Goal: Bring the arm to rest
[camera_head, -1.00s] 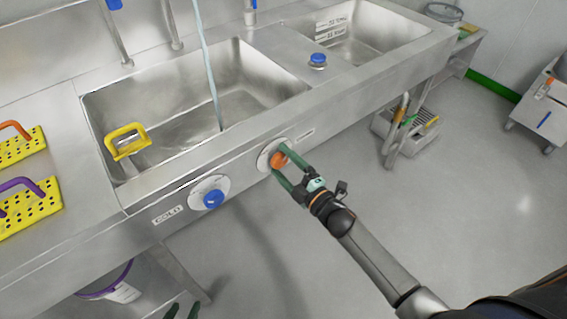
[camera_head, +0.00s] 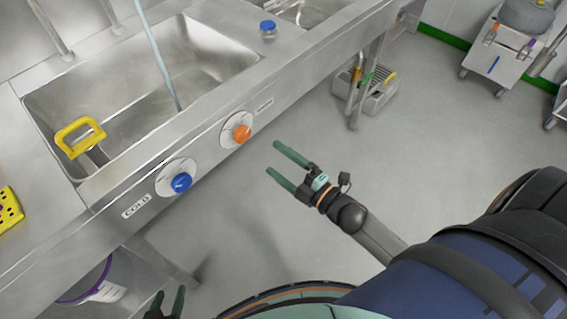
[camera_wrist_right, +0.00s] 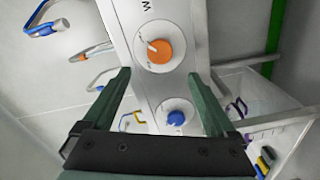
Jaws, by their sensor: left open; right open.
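My right gripper (camera_head: 280,164) is open and empty in the head view, in front of the sink's front panel and apart from the orange knob (camera_head: 241,133). In the right wrist view the open fingers (camera_wrist_right: 166,98) frame empty space, with the orange knob (camera_wrist_right: 160,50) and the blue knob (camera_wrist_right: 176,117) beyond them. My left gripper (camera_head: 168,300) shows only in part at the bottom edge of the head view, low in front of the sink, with its fingers apart and nothing seen between them.
The steel sink (camera_head: 225,75) runs along the left, with water falling into its basin. The blue knob (camera_head: 180,182) is marked COLD. A purple-rimmed bucket (camera_head: 78,285) stands below. A grey crate (camera_head: 375,97) and a cart (camera_head: 497,62) stand behind clear floor.

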